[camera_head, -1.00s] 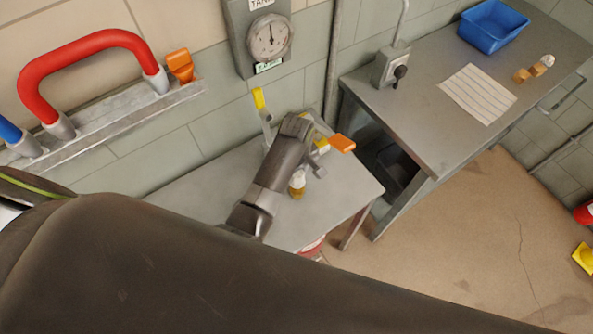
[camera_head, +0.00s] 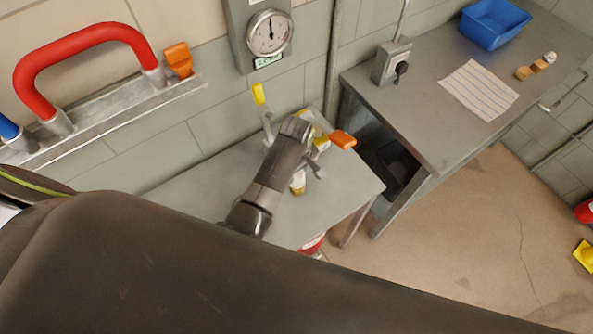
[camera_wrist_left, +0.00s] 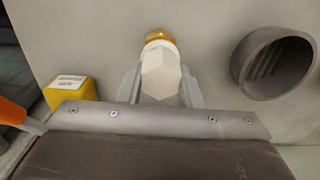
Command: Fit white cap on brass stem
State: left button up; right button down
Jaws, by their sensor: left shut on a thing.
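My left gripper (camera_wrist_left: 160,88) is shut on the white cap (camera_wrist_left: 161,68), with one grey finger on each side. The brass stem (camera_wrist_left: 159,35) shows at the cap's far end in the left wrist view, in line with it. The cap looks to be against or over the stem, but I cannot tell how far it is seated. In the head view the left gripper (camera_head: 303,165) is over the grey bench, and the white cap (camera_head: 298,179) is partly hidden below it. My right gripper is not in view.
A grey round socket (camera_wrist_left: 275,62) and a labelled yellow block (camera_wrist_left: 70,93) flank the cap. An orange handle (camera_head: 342,140) and a yellow lever (camera_head: 258,94) stand close to the gripper. The bench's front left surface (camera_head: 195,190) is clear. A second table (camera_head: 430,120) stands right.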

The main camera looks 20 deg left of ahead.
pick_arm(q)
jog(key=shift+f, duration=0.25)
jog(key=shift+f, duration=0.2)
jog(key=shift+f, duration=0.7)
dwell(1.8)
jog(key=o, duration=1.5)
jog(key=shift+r, duration=0.1)
jog(key=shift+r+p, duration=0.45)
jog(key=shift+r, duration=3)
